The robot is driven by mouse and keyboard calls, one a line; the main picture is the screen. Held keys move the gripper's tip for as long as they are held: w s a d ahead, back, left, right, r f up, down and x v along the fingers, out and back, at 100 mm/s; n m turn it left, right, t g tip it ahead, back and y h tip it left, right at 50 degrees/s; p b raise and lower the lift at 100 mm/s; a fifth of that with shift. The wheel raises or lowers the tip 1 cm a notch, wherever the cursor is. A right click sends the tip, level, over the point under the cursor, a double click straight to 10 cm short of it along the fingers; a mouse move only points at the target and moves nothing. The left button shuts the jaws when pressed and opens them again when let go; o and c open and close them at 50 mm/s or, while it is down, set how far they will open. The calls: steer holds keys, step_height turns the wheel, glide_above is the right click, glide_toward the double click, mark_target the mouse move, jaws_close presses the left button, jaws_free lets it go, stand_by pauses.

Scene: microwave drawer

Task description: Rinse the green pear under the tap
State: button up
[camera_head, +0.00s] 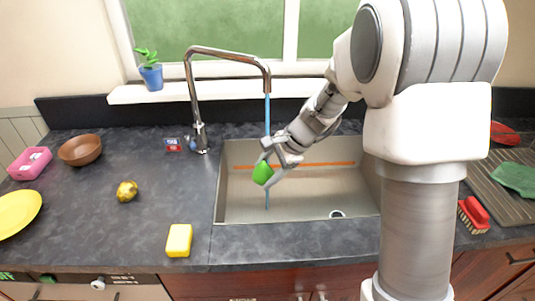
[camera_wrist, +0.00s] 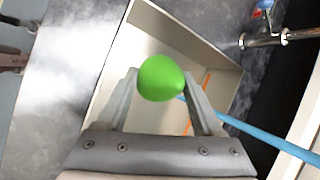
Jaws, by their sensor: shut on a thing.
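The green pear (camera_head: 262,173) is held by my gripper (camera_head: 270,165) above the sink (camera_head: 225,185). In the wrist view the pear (camera_wrist: 161,78) sits between the two fingertips. The tap (camera_head: 229,53) curves over the sink from its left back corner. A thin blue stream of water (camera_head: 267,112) falls from its spout into the sink. The stream passes right at the pear in the head view. In the wrist view the blue stream (camera_wrist: 262,134) runs up to behind the right finger near the pear, and I cannot tell if it touches the pear.
A yellow sponge (camera_head: 179,240) and a yellow fruit (camera_head: 127,191) lie on the counter left of the sink. A brown bowl (camera_head: 80,150), a pink box (camera_head: 30,162) and a yellow plate (camera_head: 17,212) are further left. A red brush (camera_head: 474,213) is at right.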

mark_target(262, 173)
steer(key=shift+s+a+r+p, duration=0.3)
steer(key=shift+s+r+p, duration=0.1)
steer(key=shift+s+r, duration=0.5)
steer(key=shift+s+a+r+p, duration=0.35)
steer(key=shift+s+r, duration=0.35)
steer(key=shift+s, duration=0.25)
steer(key=shift+d, duration=0.1)
